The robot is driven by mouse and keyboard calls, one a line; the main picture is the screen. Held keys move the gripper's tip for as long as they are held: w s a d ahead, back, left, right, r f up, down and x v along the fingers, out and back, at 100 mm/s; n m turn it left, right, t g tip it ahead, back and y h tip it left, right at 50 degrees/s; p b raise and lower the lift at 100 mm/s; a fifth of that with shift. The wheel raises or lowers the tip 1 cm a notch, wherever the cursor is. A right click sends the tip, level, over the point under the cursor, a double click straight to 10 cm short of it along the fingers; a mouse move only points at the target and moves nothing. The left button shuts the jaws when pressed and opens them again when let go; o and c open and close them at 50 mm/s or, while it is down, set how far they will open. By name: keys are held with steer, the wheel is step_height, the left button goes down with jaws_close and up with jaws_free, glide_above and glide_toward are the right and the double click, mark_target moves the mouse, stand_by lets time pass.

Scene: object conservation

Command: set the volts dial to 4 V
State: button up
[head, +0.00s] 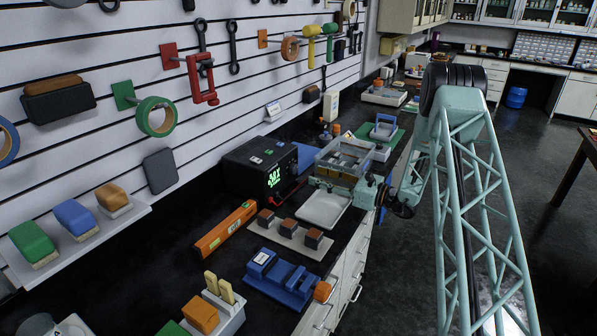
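A black power supply box (258,165) stands on the dark bench against the slatted wall. Its lit display (274,177) shows green characters that I cannot read with certainty. The volts dial cannot be made out on its front at this size. My teal arm comes down from the right to the bench edge. My gripper (318,183) seems to be at the teal end part that reaches left toward the box's front, just in front of a clear bin. Its fingers are too small and dark to tell whether they are open, shut or touching anything.
A clear bin (343,160) stands right of the box. In front lie a pale tray (323,209), a board with several brown blocks (291,234), an orange level (225,228) and a blue fixture (281,279). Tools hang on the wall. The floor at right is open.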

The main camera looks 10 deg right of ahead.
mark_target(296, 169)
steer(key=shift+b+x, duration=0.35)
steer(key=shift+x, duration=4.6)
steer(key=c, duration=0.9)
